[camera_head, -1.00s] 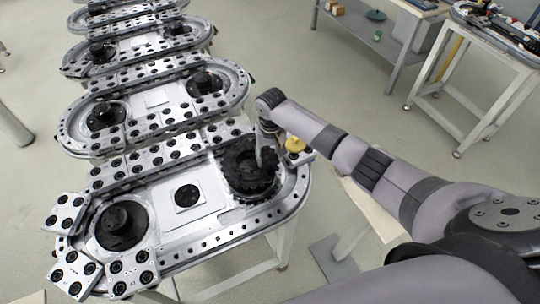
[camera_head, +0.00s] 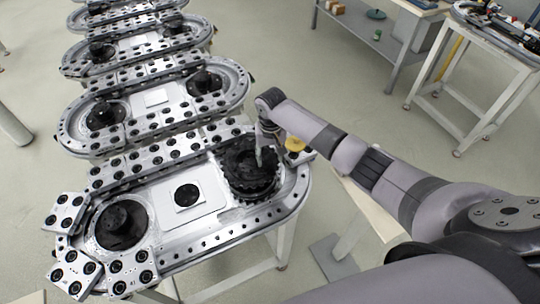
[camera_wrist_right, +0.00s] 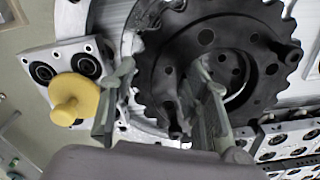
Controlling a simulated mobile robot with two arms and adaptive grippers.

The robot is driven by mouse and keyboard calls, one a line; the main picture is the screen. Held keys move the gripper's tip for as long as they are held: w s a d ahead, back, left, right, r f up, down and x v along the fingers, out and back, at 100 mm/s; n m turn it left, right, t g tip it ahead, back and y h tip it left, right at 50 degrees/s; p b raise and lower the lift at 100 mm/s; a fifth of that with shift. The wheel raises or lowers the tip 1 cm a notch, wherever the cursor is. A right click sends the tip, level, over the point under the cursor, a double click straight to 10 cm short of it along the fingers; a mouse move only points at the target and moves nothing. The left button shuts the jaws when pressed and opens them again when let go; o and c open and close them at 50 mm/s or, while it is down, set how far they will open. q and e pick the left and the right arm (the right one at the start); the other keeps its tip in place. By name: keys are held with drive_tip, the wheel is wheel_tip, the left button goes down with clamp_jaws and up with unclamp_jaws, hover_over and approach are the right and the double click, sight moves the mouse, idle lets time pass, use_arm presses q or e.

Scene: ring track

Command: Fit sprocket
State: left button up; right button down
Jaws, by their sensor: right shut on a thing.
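The black toothed sprocket (camera_head: 245,170) is at the right end of the nearest oval track (camera_head: 222,237) in the head view. In the wrist view the sprocket (camera_wrist_right: 250,55) fills the upper middle, with round holes and an open centre. My right gripper (camera_head: 262,152) reaches down onto it from the right. In the wrist view my right gripper (camera_wrist_right: 160,105) is shut on the sprocket's toothed rim, one finger over its face and one outside. Whether the sprocket lies fully flat on its seat cannot be told. My left gripper is out of view.
A yellow knob (camera_head: 295,144) sits on a plate beside the sprocket. A black hub (camera_head: 122,224) is at the track's left end, near loose perforated plates (camera_head: 74,272). More oval tracks (camera_head: 150,103) stand behind. A white-framed table (camera_head: 480,80) is at the upper right.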

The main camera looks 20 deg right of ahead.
drive_tip(key=shift+r, duration=0.3)
drive_tip(key=c, duration=1.2)
unclamp_jaws()
drive_tip(key=o, duration=0.4)
drive_tip(key=shift+s+f, duration=0.15)
drive_tip(key=shift+f, duration=0.1)
wheel_tip(320, 180, up, 12)
drive_tip(key=shift+r, duration=0.15)
